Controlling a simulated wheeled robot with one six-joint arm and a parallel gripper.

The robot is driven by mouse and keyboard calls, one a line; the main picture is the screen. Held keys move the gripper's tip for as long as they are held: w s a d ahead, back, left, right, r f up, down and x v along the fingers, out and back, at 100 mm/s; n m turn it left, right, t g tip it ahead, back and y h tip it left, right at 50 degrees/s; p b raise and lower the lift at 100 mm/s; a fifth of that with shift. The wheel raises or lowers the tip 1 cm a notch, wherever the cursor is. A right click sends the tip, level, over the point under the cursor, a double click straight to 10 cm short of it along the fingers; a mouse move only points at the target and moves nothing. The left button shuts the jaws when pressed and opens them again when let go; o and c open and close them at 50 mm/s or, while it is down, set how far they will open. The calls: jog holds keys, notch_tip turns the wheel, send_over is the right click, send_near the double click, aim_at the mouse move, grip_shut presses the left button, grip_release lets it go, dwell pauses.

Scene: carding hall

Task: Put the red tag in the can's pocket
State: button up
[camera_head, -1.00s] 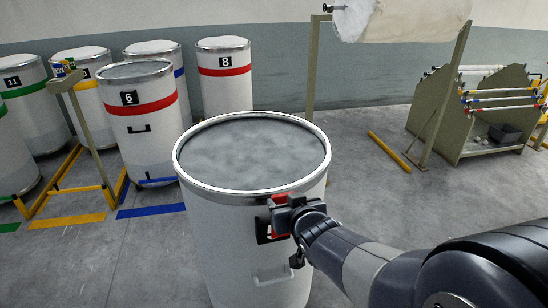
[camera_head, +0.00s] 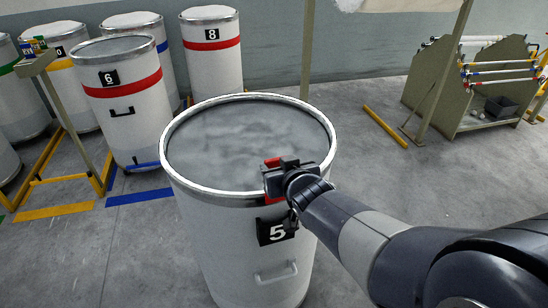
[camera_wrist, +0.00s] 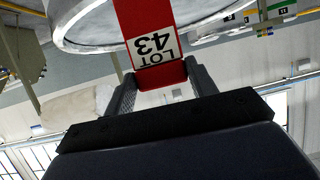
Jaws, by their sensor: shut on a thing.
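The red tag (camera_head: 272,162) is in my gripper (camera_head: 279,178), at the near rim of the can marked 5 (camera_head: 225,250). A bit of red also shows below the gripper. In the wrist view the tag (camera_wrist: 143,22) stands out between the two fingers of my gripper (camera_wrist: 160,76), its white label reading LOT 43 upside down, in front of the can's rim (camera_wrist: 85,42). The black number plate (camera_head: 277,231) is on the can's front, just below the gripper.
Can 6 (camera_head: 125,98) and can 8 (camera_head: 211,60) stand behind on the left, with more cans beyond. A post with a small tray (camera_head: 38,62) is at far left. A green rack with rollers (camera_head: 470,85) stands at back right.

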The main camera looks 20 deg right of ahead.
notch_tip(320, 180, down, 10)
jog(key=b, duration=0.8)
jog(key=shift+r+b, duration=0.25)
jog(key=shift+b, duration=0.05)
jog(key=o, duration=1.3)
jog(key=shift+r, duration=0.1)
jog(key=p+v, duration=0.6)
jog(key=v, duration=0.4)
jog(key=shift+s, duration=0.3)
jog(key=shift+r, duration=0.1)
